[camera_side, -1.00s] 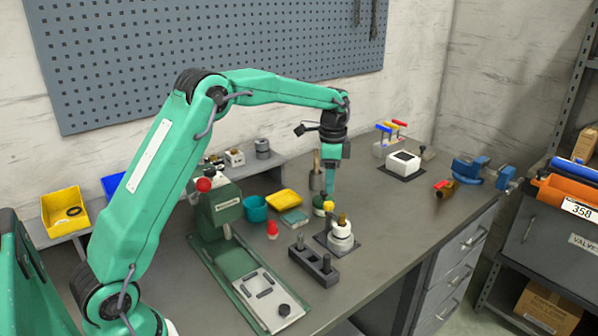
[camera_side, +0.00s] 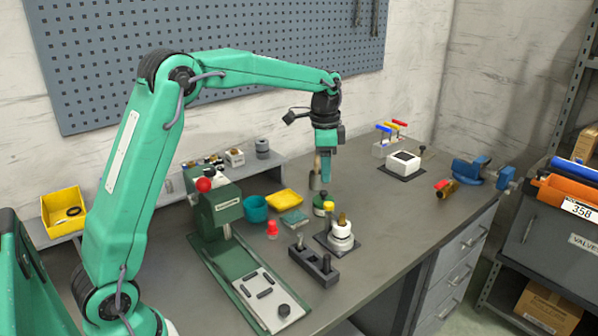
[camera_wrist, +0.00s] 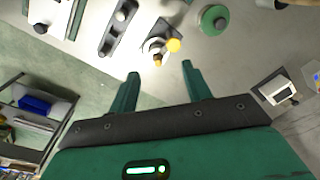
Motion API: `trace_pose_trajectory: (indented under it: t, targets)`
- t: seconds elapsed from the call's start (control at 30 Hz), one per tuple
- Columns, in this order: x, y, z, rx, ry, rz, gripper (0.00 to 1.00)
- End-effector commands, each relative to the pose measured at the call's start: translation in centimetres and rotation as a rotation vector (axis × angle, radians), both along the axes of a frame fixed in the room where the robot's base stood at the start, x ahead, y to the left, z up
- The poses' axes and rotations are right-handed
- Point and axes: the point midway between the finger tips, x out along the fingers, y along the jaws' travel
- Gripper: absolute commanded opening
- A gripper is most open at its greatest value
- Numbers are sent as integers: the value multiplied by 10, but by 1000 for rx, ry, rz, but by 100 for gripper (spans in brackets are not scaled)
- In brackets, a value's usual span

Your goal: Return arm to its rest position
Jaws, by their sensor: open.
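My gripper (camera_side: 325,172) hangs from my green arm above the back middle of the workbench, pointing down. In the wrist view its two green fingers (camera_wrist: 160,82) stand apart with nothing between them. A white round fixture (camera_side: 341,236) with a brass-coloured top stands on a dark square plate, in front of and to the right of the gripper in the side view. It also shows in the wrist view (camera_wrist: 156,47), beyond the fingertips.
A green press (camera_side: 222,215) with a red knob stands left of the gripper. A white box (camera_side: 403,162) and a blue vise (camera_side: 470,171) are at right. The bench's front right is clear.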

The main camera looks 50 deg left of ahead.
Motion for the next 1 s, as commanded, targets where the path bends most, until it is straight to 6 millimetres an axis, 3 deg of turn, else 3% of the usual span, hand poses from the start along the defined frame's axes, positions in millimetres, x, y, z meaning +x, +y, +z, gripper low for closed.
trace_pose_trajectory:
  t: [0.2, 0.5, 1.0]
  targets:
    - [-38, -14, 33, -3, -63, 91, 49]
    - [-94, -31, 60, -20, -144, 222, 49]
    - [-193, -53, 72, -82, -277, 435, 49]
